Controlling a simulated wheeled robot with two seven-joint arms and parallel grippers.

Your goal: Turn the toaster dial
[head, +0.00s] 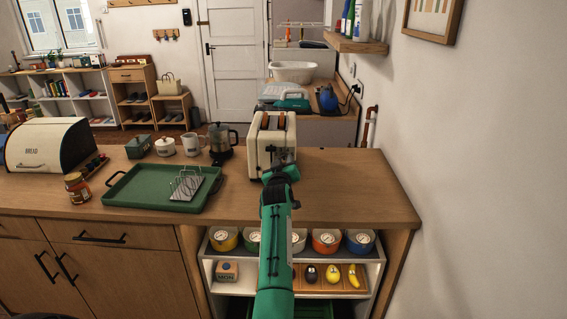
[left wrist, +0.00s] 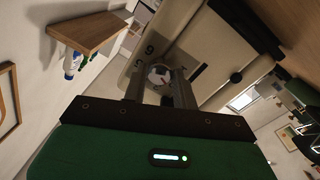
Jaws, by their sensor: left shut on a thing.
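The cream toaster (head: 257,137) stands on the wooden counter with brown slices in its top slots. My left arm reaches up to its front, and my left gripper (head: 279,174) is at the lower part of that face, hiding the dial in the head view. In the left wrist view the toaster's cream face (left wrist: 207,42) fills the upper middle. The round pale dial (left wrist: 158,75) with markings around it sits between the fingers of my left gripper (left wrist: 160,88), which is shut on it. My right gripper is not in view.
A green tray (head: 125,190) with a metal rack (head: 186,185) lies left of the toaster. The counter (head: 350,185) is clear to the right.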

